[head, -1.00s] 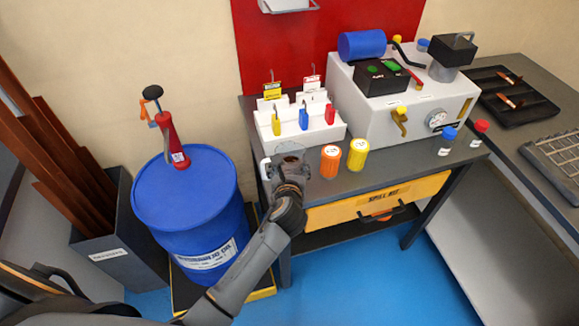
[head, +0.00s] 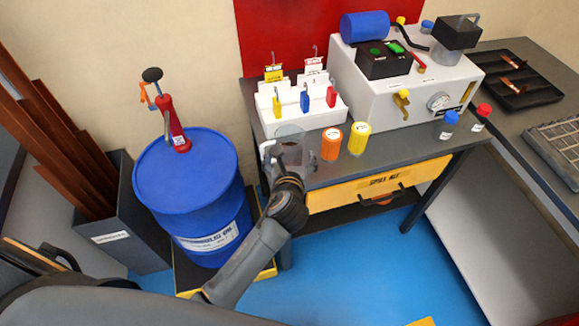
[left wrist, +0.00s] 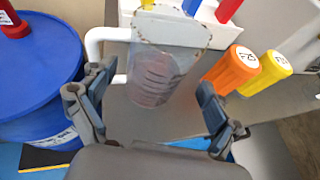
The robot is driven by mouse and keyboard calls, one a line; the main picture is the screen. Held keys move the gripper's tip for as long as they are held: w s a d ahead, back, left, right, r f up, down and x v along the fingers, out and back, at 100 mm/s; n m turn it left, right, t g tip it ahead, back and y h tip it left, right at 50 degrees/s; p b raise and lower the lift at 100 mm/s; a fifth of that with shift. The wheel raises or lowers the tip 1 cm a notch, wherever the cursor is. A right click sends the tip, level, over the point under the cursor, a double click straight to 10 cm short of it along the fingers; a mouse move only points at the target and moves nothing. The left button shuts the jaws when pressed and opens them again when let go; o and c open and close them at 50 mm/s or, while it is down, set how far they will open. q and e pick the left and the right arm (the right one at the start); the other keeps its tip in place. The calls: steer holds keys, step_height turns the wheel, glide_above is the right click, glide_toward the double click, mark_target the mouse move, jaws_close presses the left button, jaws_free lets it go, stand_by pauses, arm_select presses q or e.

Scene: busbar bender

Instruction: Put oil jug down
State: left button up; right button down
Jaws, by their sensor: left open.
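The oil jug is a clear, see-through jug with a white handle. In the left wrist view the jug (left wrist: 165,65) stands on the grey bench, its handle on the left. In the head view the jug (head: 290,146) is at the bench's left front, partly hidden by my gripper. My left gripper (left wrist: 150,108) is open, its two fingers apart on either side of the jug's near side, with gaps between them and the jug. In the head view the left gripper (head: 284,165) is just in front of the jug. My right gripper is not in view.
An orange bottle (head: 331,144) and a yellow bottle (head: 358,139) stand right of the jug. A white lock holder (head: 330,119) is behind it. A blue drum (head: 190,205) with a red pump stands left of the bench. A grey machine (head: 400,95) fills the bench's back right.

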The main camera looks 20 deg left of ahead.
arm_select(q)
steer(key=v, duration=0.8)
